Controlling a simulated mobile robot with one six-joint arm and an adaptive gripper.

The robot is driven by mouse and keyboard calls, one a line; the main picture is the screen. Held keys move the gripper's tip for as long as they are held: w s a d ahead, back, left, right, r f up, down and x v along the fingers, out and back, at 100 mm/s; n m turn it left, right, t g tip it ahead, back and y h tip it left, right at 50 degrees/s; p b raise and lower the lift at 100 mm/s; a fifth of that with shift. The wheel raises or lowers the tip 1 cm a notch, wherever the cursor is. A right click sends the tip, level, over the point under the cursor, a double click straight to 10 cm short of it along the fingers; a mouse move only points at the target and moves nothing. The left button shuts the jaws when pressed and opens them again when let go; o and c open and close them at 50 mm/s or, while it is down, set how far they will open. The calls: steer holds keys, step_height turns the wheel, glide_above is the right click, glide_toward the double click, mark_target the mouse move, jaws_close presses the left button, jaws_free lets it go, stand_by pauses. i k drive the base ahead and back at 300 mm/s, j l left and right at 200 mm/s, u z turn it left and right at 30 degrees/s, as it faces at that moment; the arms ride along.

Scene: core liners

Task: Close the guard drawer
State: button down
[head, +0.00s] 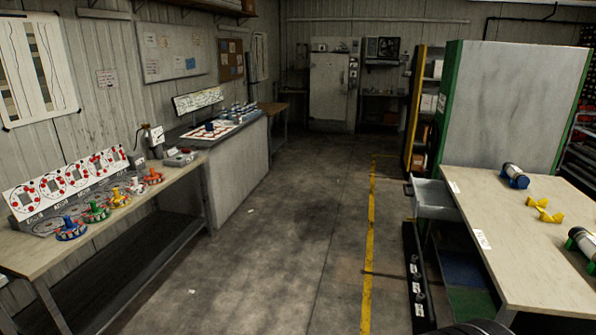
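A grey drawer (433,197) stands pulled out to the left from under the far left corner of the right-hand workbench (535,240). Its tray is open at the top and looks empty from here. A dark part, maybe a handle, shows at its left front. I take it for the guard drawer; no label on it can be read. Dark rounded shapes at the bottom right edge may be part of my own body. My gripper is not in view.
A dark rack (416,290) stands low beside the right bench, below the drawer. Blue-ended core liners (514,175) and yellow pieces (545,210) lie on that bench. The left bench (95,235) carries several coloured items. The floor (270,250) between is clear.

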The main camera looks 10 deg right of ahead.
mark_target(430, 199)
steer(key=i+z, duration=0.7)
steer(key=i, duration=0.15)
steer(key=i+j+z, duration=0.55)
steer(key=i+z, duration=0.15)
steer(key=i+j, duration=0.1)
steer(key=i, duration=0.5)
steer(key=i+j, duration=0.1)
steer(key=i, duration=0.45)
steer(key=i+j, duration=0.1)
steer(key=i, duration=0.5)
steer(key=i+j+z, duration=0.1)
steer(key=i, duration=0.5)
